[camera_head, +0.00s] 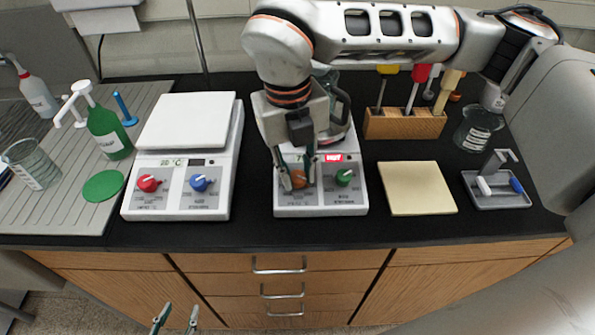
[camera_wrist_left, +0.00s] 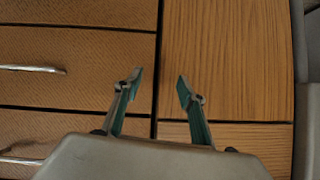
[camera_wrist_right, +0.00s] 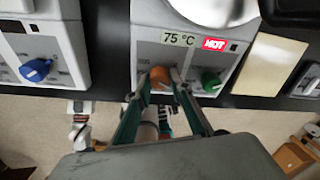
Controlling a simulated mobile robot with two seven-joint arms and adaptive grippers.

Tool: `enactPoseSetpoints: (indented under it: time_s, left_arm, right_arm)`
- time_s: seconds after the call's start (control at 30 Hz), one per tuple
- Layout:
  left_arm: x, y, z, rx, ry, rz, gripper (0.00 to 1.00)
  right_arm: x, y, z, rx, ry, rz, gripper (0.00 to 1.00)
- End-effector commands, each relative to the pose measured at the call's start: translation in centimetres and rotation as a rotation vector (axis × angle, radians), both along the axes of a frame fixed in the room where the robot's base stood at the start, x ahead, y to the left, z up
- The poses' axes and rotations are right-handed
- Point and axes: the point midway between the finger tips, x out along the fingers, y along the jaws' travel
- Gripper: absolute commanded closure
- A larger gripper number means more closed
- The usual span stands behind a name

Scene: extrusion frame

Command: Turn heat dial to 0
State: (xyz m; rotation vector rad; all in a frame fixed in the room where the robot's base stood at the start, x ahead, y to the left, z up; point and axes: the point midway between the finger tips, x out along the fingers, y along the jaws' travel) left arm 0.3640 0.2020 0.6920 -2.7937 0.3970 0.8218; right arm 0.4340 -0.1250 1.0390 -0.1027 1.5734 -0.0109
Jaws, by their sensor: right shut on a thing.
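The right hot plate (camera_head: 319,200) stands on the black counter. Its front panel has an orange dial (camera_head: 299,179) on the left and a green dial (camera_head: 344,177) on the right. In the right wrist view its display (camera_wrist_right: 179,38) reads 75 °C beside a lit red HOT sign (camera_wrist_right: 214,44). My right gripper (camera_head: 297,183) is shut on the orange dial (camera_wrist_right: 160,77), with one finger on each side. The fingers hide much of the dial's scale. My left gripper (camera_wrist_left: 160,85) is open and empty in front of the wooden cabinet doors, below the counter.
A second hot plate (camera_head: 187,125) with red and blue dials stands to the left. A beige pad (camera_head: 418,188), a grey tray (camera_head: 496,190), a beaker (camera_head: 478,128) and a wooden tool block (camera_head: 404,124) are to the right. A green bottle (camera_head: 108,131) stands far left.

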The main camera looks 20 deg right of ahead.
Motion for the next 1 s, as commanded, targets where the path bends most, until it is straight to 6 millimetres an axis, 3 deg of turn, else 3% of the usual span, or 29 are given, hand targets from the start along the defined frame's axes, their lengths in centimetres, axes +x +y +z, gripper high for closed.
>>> enactPoseSetpoints:
  time_s: [0.4, 1.0]
  left_arm:
    - [-0.2, 0.0, -2.3, 0.001, 0.004, 0.0, 0.6]
    - [-0.3, 0.0, -3.3, 0.001, 0.008, 0.0, 0.6]
  right_arm:
    - [0.1, 0.1, 0.0, -0.072, 0.015, 0.34, 1.0]
    - [0.0, 0.2, 0.1, -0.172, 0.047, 0.824, 1.0]
